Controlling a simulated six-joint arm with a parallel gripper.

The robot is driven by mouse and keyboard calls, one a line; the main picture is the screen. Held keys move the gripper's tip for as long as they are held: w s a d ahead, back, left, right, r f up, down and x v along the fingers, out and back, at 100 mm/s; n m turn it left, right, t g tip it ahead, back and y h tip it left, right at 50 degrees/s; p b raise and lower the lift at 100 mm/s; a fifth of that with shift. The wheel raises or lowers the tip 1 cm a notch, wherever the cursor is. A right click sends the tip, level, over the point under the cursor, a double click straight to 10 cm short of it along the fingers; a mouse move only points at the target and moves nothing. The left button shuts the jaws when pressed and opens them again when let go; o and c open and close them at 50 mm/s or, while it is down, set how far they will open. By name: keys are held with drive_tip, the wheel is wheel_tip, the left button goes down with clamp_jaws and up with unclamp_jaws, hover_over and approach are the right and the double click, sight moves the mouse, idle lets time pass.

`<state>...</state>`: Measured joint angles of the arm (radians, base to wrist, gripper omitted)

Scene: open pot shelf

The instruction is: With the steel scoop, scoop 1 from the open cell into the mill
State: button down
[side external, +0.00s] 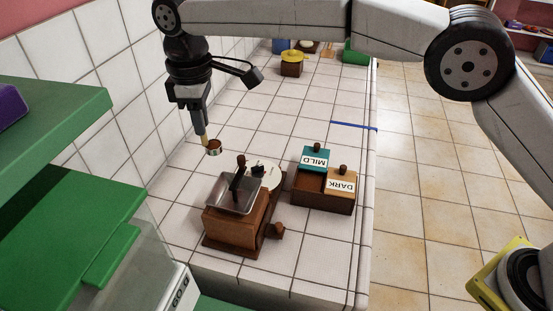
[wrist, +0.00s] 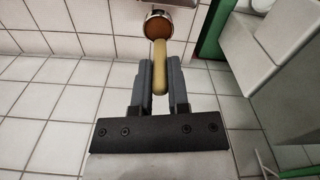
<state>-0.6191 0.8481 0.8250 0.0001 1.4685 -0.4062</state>
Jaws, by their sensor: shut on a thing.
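My gripper (side external: 199,122) is shut on the pale yellow handle of the steel scoop (side external: 214,148). In the wrist view the handle lies between the fingers of my gripper (wrist: 160,82), and the round bowl of the scoop (wrist: 158,23) shows brown contents. The scoop is in the air, behind the mill and a little to its left in the side view. The mill (side external: 232,232) has a wooden body, a steel hopper on top and a dark crank. The wooden box (side external: 325,202) stands right of it, with lids marked MILD (side external: 315,159) and DARK (side external: 341,181). Its open cell (side external: 309,184) looks brown inside.
A round white disc (side external: 266,175) lies just behind the mill. Green shelving (side external: 60,215) stands at the left, beside a tiled wall. A small wooden box with a yellow top (side external: 291,65) stands far back. The tiled counter behind the lidded box is mostly clear.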

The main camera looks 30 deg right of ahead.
sight(212, 144)
drive_tip(key=shift+f, duration=1.6)
drive_tip(key=shift+s+d+y, duration=0.1)
drive_tip(key=shift+d+y, duration=0.1)
drive_tip(key=shift+y, duration=0.1)
drive_tip(key=shift+s+d+f+t+y, duration=0.15)
drive_tip(key=shift+d+t+y, duration=0.2)
drive_tip(key=shift+y, duration=0.1)
drive_tip(key=shift+s+d+f+t+y, duration=0.1)
drive_tip(key=shift+s+d+t+y, duration=0.1)
drive_tip(key=shift+t+y, duration=0.2)
drive_tip(key=shift+s+d+f+t+y, duration=0.25)
drive_tip(key=shift+d+t+y, duration=0.2)
drive_tip(key=shift+y, duration=0.35)
drive_tip(key=shift+s+d+f+t+y, duration=0.3)
drive_tip(key=shift+t+y, duration=0.2)
drive_tip(key=shift+y, duration=0.35)
drive_tip(key=shift+s+d+f+t+y, duration=0.2)
drive_tip(key=shift+d+t+y, duration=0.3)
drive_tip(key=shift+y, duration=0.3)
drive_tip(key=shift+s+d+f+t+y, duration=0.3)
drive_tip(key=shift+d+f+t+y, duration=0.3)
drive_tip(key=shift+y, duration=0.4)
drive_tip(key=shift+s+d+f+t+y, duration=0.25)
drive_tip(key=shift+f+t+y, duration=0.1)
drive_tip(key=shift+y, duration=0.2)
drive_tip(key=shift+s+d+f+t+y, duration=0.1)
drive_tip(key=shift+d+f+t+y, duration=0.2)
drive_tip(key=shift+y, duration=0.25)
drive_tip(key=shift+a+f, duration=0.1)
